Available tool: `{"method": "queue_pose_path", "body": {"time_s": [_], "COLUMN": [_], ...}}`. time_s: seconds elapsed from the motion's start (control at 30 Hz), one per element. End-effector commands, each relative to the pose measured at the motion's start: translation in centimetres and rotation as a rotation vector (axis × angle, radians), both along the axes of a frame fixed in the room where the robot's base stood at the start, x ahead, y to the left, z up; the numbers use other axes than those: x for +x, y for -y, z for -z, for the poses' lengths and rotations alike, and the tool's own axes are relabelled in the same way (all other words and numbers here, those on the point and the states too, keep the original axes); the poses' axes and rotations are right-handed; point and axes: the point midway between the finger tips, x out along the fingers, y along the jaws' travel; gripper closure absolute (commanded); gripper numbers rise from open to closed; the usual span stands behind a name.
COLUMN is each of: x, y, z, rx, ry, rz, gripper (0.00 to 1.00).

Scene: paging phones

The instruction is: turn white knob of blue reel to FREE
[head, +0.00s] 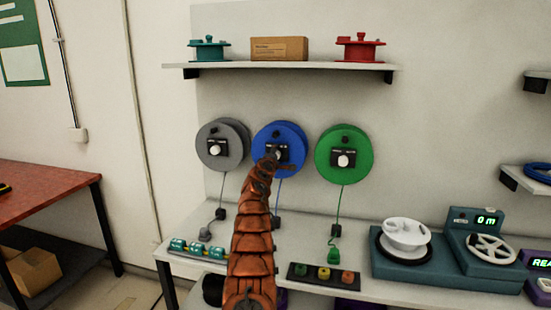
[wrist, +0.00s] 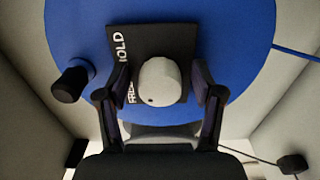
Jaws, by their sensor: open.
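The blue reel (head: 294,139) hangs on the wall between a grey and a green reel. It fills the upper part of the wrist view (wrist: 235,40). Its white knob (wrist: 160,82) sits on a black plate (wrist: 178,38) with sideways white lettering: HOLD is readable, and the lower word, apparently FREE, is partly covered by a finger. A small dark dot shows low on the knob's face. My gripper (wrist: 160,76) is open, with one finger on each side of the knob and visible gaps. In the head view my gripper (head: 277,158) covers much of the knob.
The grey reel (head: 232,138) and green reel (head: 357,150) flank the blue one. A black handle (wrist: 70,84) sticks out of the blue reel beside my gripper. Below, a bench (head: 350,298) carries a teal device (head: 400,272) and coloured plugs. A shelf (head: 230,72) is above.

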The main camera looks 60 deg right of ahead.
Motion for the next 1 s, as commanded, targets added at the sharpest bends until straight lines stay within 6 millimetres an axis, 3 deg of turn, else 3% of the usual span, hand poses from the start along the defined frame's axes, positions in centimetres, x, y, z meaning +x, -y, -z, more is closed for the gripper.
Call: {"method": "queue_pose_path", "body": {"time_s": [1.0], "x": [-1.1], "y": [-3.4], "z": [-0.1], "rx": [0.0], "ry": [0.0], "rz": [0.0], "gripper": [0.33]}}
